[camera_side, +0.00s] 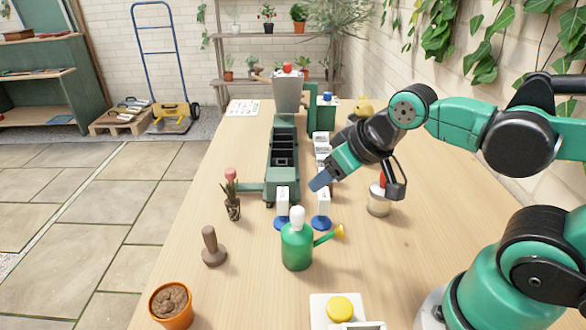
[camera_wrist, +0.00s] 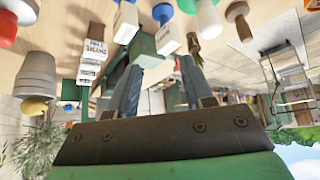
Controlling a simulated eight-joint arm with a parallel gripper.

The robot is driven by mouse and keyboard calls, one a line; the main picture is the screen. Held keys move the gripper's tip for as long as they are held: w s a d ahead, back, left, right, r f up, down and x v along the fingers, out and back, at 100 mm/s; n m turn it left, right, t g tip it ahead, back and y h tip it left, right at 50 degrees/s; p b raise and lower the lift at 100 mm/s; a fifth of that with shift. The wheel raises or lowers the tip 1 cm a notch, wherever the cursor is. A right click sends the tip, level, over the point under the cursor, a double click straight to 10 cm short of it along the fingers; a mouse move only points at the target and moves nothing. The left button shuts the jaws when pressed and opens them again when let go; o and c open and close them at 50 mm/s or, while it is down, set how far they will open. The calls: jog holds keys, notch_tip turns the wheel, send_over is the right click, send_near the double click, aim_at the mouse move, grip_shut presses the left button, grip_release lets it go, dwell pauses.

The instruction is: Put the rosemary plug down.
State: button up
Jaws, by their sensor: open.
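A small upright plant (camera_side: 233,208) with dark green leaves, a brownish base and a pink top at its upper end stands on the table, left of the green machine. It looks like the rosemary plug, though I cannot tell for sure. In the wrist view, which is upside down, it seems to show beyond the right finger (camera_wrist: 193,46). My gripper (camera_side: 321,181) hangs over the table, right of the machine's front end and well apart from the plant. Its two fingers (camera_wrist: 160,90) are spread, with nothing seen held between them.
A green watering can (camera_side: 297,246) stands in front, near two white blocks on blue discs (camera_side: 282,208). A wooden dibber (camera_side: 213,246) and a soil-filled pot (camera_side: 171,304) are front left. A red-topped pot (camera_side: 379,200) stands right of my gripper. The green trough machine (camera_side: 284,147) fills the middle.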

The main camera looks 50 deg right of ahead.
jog(key=m+t+h, duration=0.4)
jog(key=m+h, duration=0.2)
jog(key=h, duration=0.1)
send_near(231, 194)
jog(key=x, duration=1.2)
jog(key=shift+w+d+f, duration=0.1)
jog(key=shift+w, duration=0.05)
grip_shut()
